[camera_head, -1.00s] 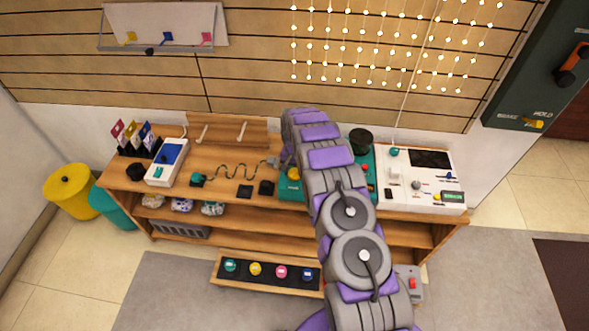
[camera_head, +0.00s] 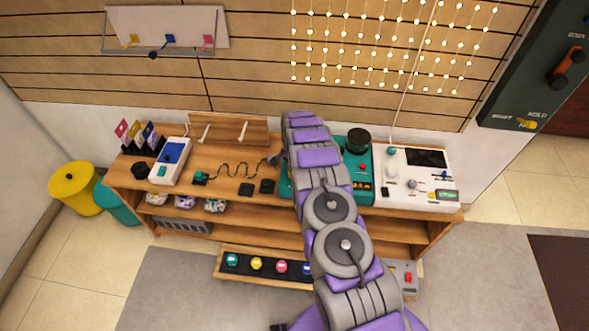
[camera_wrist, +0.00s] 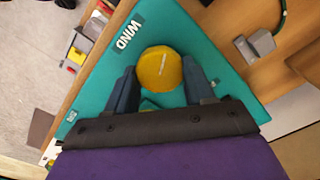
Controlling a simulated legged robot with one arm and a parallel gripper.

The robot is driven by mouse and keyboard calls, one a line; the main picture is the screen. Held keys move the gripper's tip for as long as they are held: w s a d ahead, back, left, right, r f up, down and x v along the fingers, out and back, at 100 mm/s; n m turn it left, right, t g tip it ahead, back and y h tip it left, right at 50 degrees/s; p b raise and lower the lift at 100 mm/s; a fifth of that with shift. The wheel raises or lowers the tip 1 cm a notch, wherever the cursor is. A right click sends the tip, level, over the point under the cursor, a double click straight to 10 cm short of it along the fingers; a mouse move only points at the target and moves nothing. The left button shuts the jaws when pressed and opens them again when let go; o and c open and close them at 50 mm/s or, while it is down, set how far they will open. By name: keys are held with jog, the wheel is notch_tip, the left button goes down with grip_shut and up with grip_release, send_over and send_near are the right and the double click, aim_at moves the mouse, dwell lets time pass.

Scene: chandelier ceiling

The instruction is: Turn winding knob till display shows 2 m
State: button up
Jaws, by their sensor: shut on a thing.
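The yellow winding knob (camera_wrist: 158,70) sits on a teal panel (camera_wrist: 205,30) marked WIND in the wrist view. My gripper (camera_wrist: 160,68) has one dark blue finger on each side of the knob and is shut on it. The knob carries a pale line mark, tilted slightly from upright. In the head view, the teal machine (camera_head: 358,168) is partly behind my arm, which hides the knob and gripper. A small dark display (camera_head: 361,186) with an orange glow shows on the machine's right part, too small to read.
A black cylinder (camera_head: 357,141) stands on the teal machine. A white console (camera_head: 420,190) with knobs and a screen adjoins its right side. A wavy wire track (camera_head: 235,171) and small black blocks lie left of my arm. Coloured buttons line a low front shelf (camera_head: 243,275).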

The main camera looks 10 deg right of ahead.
dwell(0.3)
jog(key=o, duration=1)
jog(key=shift+a, duration=0.1)
jog(key=shift+o, duration=0.2)
notch_tip(320, 180, up, 17)
jog(key=p, duration=0.2)
jog(key=shift+p, duration=0.35)
jog(key=shift+r, duration=0.15)
